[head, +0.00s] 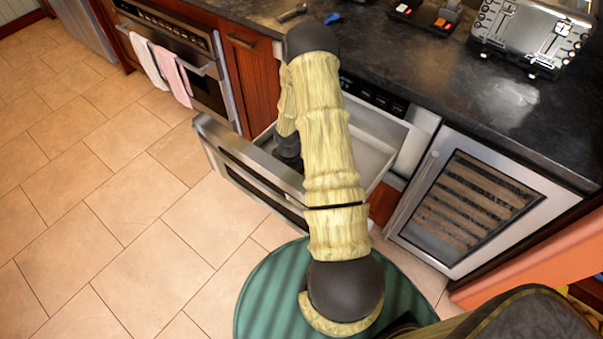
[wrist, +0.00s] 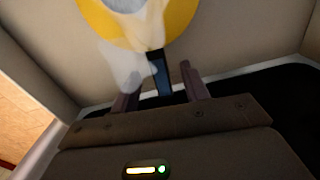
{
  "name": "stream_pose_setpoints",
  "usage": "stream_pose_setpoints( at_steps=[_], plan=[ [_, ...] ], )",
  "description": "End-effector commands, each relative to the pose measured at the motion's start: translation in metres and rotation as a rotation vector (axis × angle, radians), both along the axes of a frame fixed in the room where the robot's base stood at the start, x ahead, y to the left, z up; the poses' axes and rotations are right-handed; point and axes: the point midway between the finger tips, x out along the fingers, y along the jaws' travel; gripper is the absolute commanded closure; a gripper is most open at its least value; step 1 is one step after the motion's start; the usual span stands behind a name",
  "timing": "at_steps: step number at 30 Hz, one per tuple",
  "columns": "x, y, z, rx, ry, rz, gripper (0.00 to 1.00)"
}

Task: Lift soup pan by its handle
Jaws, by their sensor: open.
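The soup pan (wrist: 181,24) shows at the top of the wrist view, cut off by the frame edge. It has a yellow rim and a pale grey inside. Its dark handle (wrist: 161,75) points down towards my gripper (wrist: 157,84). My gripper is open, with one finger to each side of the handle in that picture. Whether the fingers touch the handle I cannot tell. In the head view a dark part of my gripper (head: 288,148) shows inside the open drawer, and my arm hides the pan.
The microwave drawer (head: 376,157) is pulled out, with pale inner walls and a metal front (head: 250,158). A whitish, see-through shape (wrist: 125,62) overlaps the pan's left side. A glass-fronted cooler (head: 470,205) stands to the right. The tiled floor at left is clear.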

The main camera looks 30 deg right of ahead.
Motion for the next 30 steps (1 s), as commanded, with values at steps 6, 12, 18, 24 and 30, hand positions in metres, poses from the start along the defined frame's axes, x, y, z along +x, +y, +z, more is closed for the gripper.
stream_pose_setpoints(
  at_steps=[6, 12, 18, 24, 30],
  plan=[
    [0.000, -0.001, -0.029, 0.000, 0.001, 0.001, 0.55],
    [0.000, -0.001, -0.031, -0.001, 0.001, 0.001, 0.55],
    [0.000, -0.001, -0.031, 0.000, 0.000, 0.001, 0.55],
    [0.000, -0.001, -0.031, 0.000, 0.000, 0.000, 0.60],
    [0.000, -0.001, -0.031, 0.000, 0.000, 0.000, 1.00]
  ],
)
